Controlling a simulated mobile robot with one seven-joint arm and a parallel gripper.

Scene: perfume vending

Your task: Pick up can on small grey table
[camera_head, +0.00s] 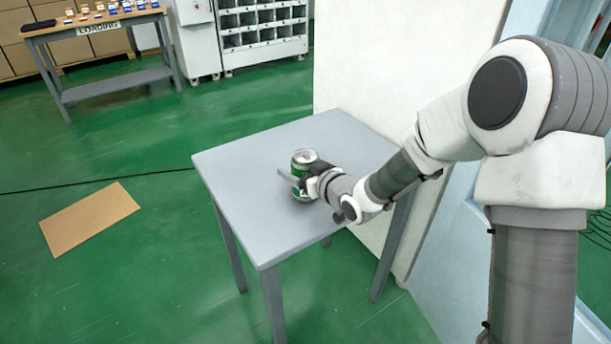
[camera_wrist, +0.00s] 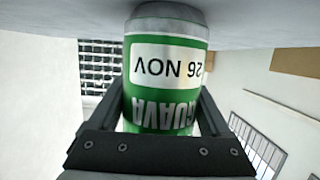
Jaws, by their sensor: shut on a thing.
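A green and silver can (camera_head: 303,168) stands upright on the small grey table (camera_head: 245,215) in the head view. In the wrist view the can (camera_wrist: 165,75) fills the middle and shows upside down, with a white label reading "26 NOV" and the word "GUAVA". My gripper (camera_head: 302,183) reaches in from the right, low over the tabletop, and is shut on the can. In the wrist view the dark fingers of my gripper (camera_wrist: 163,110) lie along both sides of the can. I cannot tell whether the can's base touches the table.
A white wall panel (camera_head: 355,75) stands close behind the table on the right. A "LOADING" table (camera_head: 95,37) with small boxes and a white shelf unit (camera_head: 262,52) stand at the back. A flat brown cardboard sheet (camera_head: 90,218) lies on the open green floor at left.

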